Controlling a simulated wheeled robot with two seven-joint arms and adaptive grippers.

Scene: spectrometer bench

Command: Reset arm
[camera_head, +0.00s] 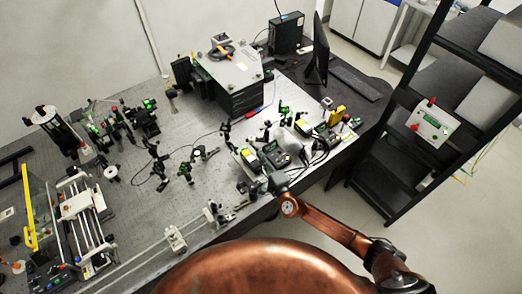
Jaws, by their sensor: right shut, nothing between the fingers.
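My right arm comes in from the lower right as copper-coloured links. My right gripper (277,181) is small and dark at its end, over the front edge of the optical bench (215,150). It is shut and empty, close to the black and yellow devices (272,156) on the bench. I cannot tell whether it touches them. My left gripper is not in view.
A black box with a pale top (235,75) stands at the back, near a monitor (318,52). Optical mounts (185,172) dot the bench. A rail assembly (83,220) is at left, a black shelf rack (390,180) at right. Floor shows between bench and rack.

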